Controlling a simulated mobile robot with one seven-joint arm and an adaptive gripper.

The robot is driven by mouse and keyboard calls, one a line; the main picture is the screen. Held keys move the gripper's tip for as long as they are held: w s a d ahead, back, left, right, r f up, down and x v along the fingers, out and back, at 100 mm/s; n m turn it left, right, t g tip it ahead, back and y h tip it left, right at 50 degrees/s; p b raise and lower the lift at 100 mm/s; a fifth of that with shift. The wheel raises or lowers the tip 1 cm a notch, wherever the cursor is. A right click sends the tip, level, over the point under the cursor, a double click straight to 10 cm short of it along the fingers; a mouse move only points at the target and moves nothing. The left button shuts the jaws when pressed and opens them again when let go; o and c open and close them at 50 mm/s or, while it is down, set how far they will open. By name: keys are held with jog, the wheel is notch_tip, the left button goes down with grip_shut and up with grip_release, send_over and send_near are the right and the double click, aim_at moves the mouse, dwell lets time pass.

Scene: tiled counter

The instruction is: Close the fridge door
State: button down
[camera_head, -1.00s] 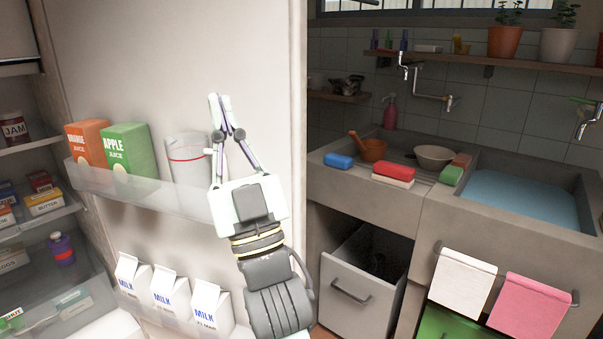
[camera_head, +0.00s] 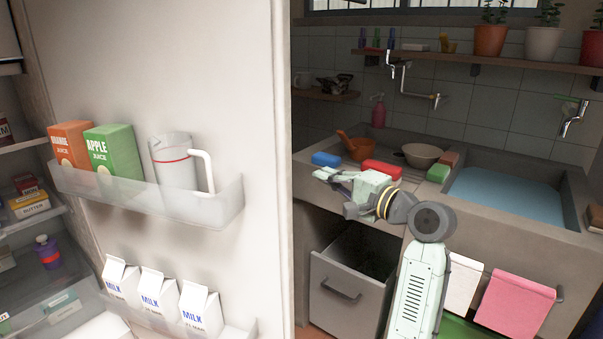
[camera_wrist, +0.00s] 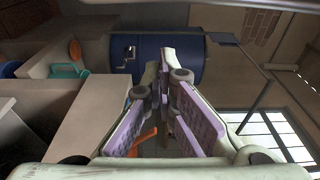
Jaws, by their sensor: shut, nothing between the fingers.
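The fridge door (camera_head: 230,75) stands open on the left in the head view, its inner side facing me. Its upper shelf (camera_head: 222,208) holds an orange juice carton, an apple juice carton and a white jug. Its lower shelf holds several milk cartons. My gripper (camera_head: 322,176) is just right of the door's edge in the picture, pointing left, in front of the sink counter. Its fingers are closed together and empty, and no contact with the door shows. The fingers also fill the middle of the wrist view (camera_wrist: 163,75).
The fridge interior (camera_head: 30,215) with jars and boxes is at far left. An open drawer (camera_head: 345,290) juts out below the counter (camera_head: 480,215), under my gripper. White and pink towels (camera_head: 515,305) hang to its right. A blue cylinder (camera_wrist: 185,55) shows in the wrist view.

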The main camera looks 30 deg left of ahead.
jog(key=s+a+p, duration=0.1)
jog(key=a+p, duration=0.1)
jog(key=a, duration=0.5)
jog(key=shift+s+a, duration=0.3)
jog(key=shift+a, duration=0.1)
dwell(0.3)
